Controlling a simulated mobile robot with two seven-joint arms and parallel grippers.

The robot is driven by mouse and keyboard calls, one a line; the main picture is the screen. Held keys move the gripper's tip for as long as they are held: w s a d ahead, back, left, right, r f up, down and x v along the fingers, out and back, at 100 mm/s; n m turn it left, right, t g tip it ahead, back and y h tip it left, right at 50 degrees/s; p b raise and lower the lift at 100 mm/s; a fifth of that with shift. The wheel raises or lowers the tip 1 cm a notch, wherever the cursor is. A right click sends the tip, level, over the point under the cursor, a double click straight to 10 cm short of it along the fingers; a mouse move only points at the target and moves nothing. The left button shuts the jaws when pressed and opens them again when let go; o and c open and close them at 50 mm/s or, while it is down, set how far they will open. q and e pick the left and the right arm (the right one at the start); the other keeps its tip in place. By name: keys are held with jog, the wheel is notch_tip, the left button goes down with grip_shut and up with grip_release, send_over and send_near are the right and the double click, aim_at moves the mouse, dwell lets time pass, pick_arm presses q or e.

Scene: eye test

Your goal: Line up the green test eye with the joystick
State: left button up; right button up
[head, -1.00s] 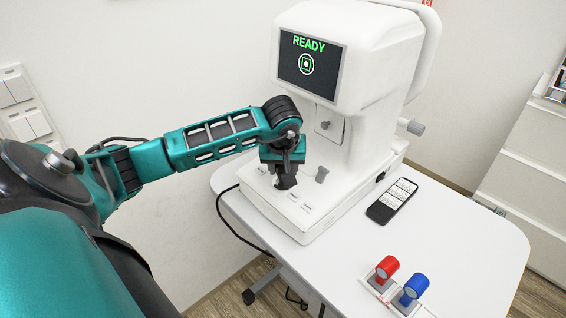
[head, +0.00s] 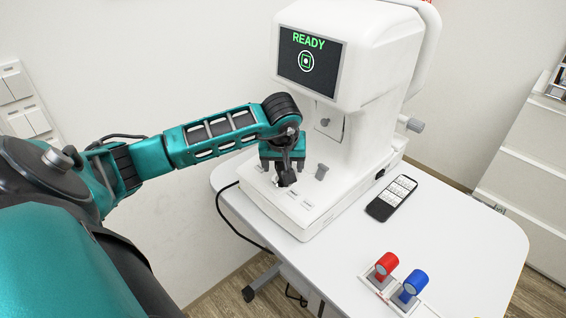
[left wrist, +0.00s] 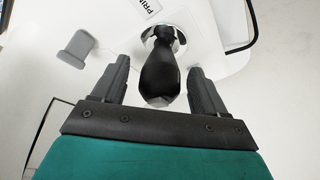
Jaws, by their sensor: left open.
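The white eye-test machine has a screen (head: 309,64) with green "READY" text. The black joystick (left wrist: 160,72) rises from the machine's base and also shows in the head view (head: 287,177), partly covered by my gripper. My left gripper (head: 284,168) is at the joystick. In the left wrist view its grey fingers (left wrist: 158,88) stand open on either side of the joystick, with gaps on both sides. My right gripper is not in view.
A grey knob (head: 321,172) stands on the base right of the joystick. A black phone-like device (head: 391,198) lies on the white table (head: 440,240). Red (head: 386,265) and blue (head: 415,283) stamp-like pieces stand near the front edge. The table's right side is clear.

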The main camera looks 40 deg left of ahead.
pick_arm(q)
jog(key=v, duration=1.3)
jog(key=shift+f, duration=0.1)
